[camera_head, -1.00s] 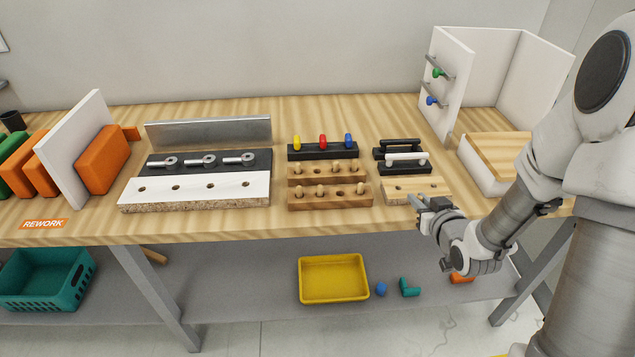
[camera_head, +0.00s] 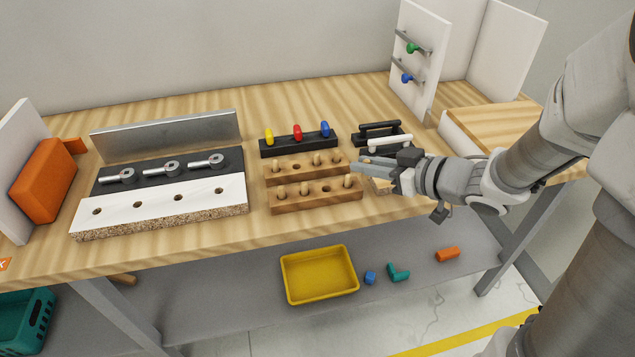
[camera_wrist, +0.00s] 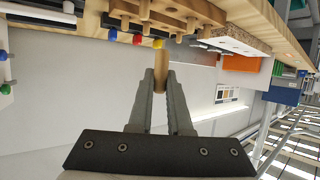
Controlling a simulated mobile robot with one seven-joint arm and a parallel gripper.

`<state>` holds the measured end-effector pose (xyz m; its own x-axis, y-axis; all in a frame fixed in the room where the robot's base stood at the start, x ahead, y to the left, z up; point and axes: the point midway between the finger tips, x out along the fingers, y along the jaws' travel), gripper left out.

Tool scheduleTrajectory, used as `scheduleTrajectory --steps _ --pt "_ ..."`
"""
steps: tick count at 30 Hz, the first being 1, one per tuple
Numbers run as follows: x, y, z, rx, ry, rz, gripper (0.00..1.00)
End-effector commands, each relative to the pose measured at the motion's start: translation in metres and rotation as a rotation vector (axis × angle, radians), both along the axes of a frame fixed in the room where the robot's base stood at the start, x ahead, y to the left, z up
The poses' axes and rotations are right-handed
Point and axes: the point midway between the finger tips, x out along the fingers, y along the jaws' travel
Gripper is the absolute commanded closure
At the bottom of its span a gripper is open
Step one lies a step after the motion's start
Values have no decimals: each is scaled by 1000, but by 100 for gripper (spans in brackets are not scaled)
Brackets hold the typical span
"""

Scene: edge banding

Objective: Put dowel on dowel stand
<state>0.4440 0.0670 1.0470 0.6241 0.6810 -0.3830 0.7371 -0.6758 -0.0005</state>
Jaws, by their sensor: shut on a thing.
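My gripper (camera_head: 362,164) is shut on a dowel (camera_wrist: 160,60), a light wooden peg that sticks out beyond the fingertips in the wrist view. My gripper also shows in the wrist view (camera_wrist: 161,78). In the head view the held dowel is hard to make out at the fingertips. The wooden dowel stand (camera_head: 315,199) has two stepped rows of holes with several dowels standing in them and some holes empty. My gripper is at the right end of the stand, above bench height. The stand shows at the top of the wrist view (camera_wrist: 185,12).
A black rack (camera_head: 298,146) with yellow, red and blue knobs stands behind the stand. Black and white handles (camera_head: 385,139) are behind my gripper. A drilled white board (camera_head: 160,210) lies left. A yellow tray (camera_head: 319,275) sits on the lower shelf.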

Motion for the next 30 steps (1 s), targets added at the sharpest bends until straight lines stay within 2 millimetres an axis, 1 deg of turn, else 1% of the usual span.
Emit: scheduleTrajectory --steps 1,6,9,12,17,20,24,25,30 --pt "7 12 -13 1 3 7 100" --pt "29 45 -37 1 2 6 100" --pt "40 60 -47 1 3 4 100" --pt "47 70 -54 -1 1 3 100" --pt "52 76 -58 0 0 1 100" --pt "52 76 -70 0 3 -1 100" --pt "52 76 -93 1 4 0 100" --pt "52 76 -95 0 3 0 100" --pt "52 75 -95 0 0 -1 100"
